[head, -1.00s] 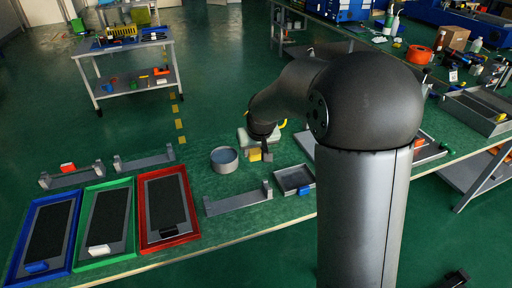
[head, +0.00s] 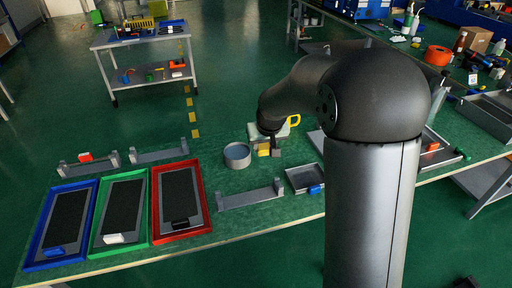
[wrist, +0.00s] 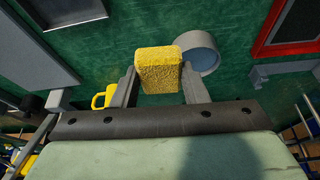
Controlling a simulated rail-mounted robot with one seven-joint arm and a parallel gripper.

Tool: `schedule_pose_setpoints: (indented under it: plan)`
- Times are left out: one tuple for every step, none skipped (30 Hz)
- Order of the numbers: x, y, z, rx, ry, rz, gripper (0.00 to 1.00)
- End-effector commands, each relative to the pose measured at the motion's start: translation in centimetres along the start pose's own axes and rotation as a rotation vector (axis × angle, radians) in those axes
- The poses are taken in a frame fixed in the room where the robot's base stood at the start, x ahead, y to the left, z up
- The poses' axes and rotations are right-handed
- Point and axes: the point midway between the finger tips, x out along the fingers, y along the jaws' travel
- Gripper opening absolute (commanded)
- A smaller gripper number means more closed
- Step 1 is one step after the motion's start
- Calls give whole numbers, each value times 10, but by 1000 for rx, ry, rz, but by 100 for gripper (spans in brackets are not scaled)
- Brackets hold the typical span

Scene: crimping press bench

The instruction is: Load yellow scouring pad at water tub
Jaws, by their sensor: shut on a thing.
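My gripper (wrist: 158,76) is shut on the yellow scouring pad (wrist: 158,62), which is held between its two fingers in the wrist view. In the head view the pad (head: 263,152) shows as a small yellow block beside the fingers, below my arm. The water tub (head: 237,155), a round grey tub with a bluish inside, stands on the green bench just left of the pad. In the wrist view the tub (wrist: 203,58) lies behind the pad and to its right, partly covered by it. The pad is outside the tub's rim.
Blue (head: 45,263), green (head: 97,250) and red (head: 157,238) trays lie at the left. A grey bracket (head: 250,197) and small grey tray (head: 301,178) lie in front of the tub. A yellow handled object (head: 294,120) is behind the gripper.

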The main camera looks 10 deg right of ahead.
Motion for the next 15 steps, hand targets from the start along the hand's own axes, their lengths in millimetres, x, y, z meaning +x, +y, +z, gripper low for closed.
schedule_pose_setpoints:
  plan:
    - [-4,-7,-15,-2,-6,-2,22]
    - [-2,-11,-23,-3,-7,-2,22]
    - [2,-16,-34,-1,-7,-2,22]
    - [6,-21,-41,-1,-8,-2,22]
    - [10,-26,-48,0,-8,-3,22]
    - [16,-32,-56,0,-6,-2,22]
    - [20,-37,-62,-1,-6,-2,22]
    - [25,-42,-67,0,-7,-2,22]
    - [30,-47,-72,-2,-6,-1,22]
    - [35,-51,-76,-2,-5,0,22]
    - [39,-55,-79,-1,-5,0,22]
    - [44,-59,-82,-2,-3,1,22]
    - [47,-62,-84,-3,-3,1,22]
    - [50,-64,-85,-2,-3,1,22]
    - [53,-66,-87,-1,-1,1,22]
